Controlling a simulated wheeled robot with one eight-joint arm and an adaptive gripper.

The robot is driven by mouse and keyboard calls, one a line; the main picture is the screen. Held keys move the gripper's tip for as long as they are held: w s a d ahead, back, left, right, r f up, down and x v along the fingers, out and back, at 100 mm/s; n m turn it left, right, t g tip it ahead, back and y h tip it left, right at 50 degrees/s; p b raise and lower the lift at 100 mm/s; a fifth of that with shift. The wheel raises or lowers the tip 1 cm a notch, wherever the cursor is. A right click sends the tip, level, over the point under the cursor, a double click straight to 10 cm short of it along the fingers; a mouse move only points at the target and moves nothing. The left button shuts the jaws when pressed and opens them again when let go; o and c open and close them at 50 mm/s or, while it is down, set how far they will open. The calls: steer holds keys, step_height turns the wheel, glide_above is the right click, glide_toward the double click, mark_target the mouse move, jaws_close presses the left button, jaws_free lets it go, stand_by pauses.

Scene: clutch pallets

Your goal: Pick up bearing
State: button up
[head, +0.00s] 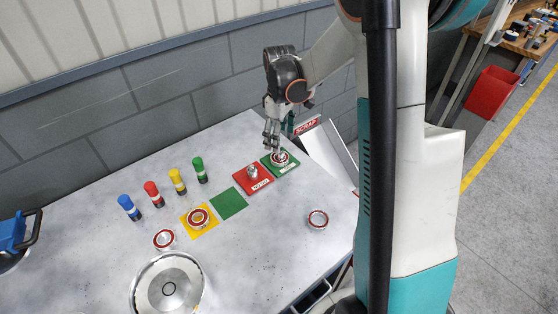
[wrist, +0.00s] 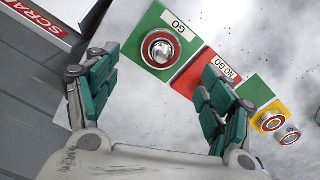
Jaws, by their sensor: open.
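A red-and-silver bearing (head: 279,158) sits on the green GO pad (head: 293,167), around a silver plug; this shows closely in the wrist view (wrist: 148,46). My gripper (head: 272,139) is just above and beside that pad; in the wrist view (wrist: 160,88) its teal-padded fingers are apart with nothing between them. Another bearing (head: 198,218) lies on the yellow pad (head: 187,230). One bearing (head: 164,239) lies left of it on the bare table, and one (head: 318,219) lies alone at the right.
A silver plug (head: 252,172) stands on the red NO GO pad (head: 241,183). An empty green pad (head: 229,203) lies beside it. Several coloured cylinders stand near the wall. A round metal part (head: 140,292) is at the front. A SCRAP chute (head: 327,152) stands at the table's far right edge.

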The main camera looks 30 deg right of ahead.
mark_target(277, 163)
steer(key=shift+f+b, duration=1.15)
steer(key=shift+f, duration=2.85)
steer(key=shift+s, duration=0.1)
steer(key=c, duration=1.4)
steer(key=shift+r, duration=0.15)
steer(key=shift+c, duration=0.2)
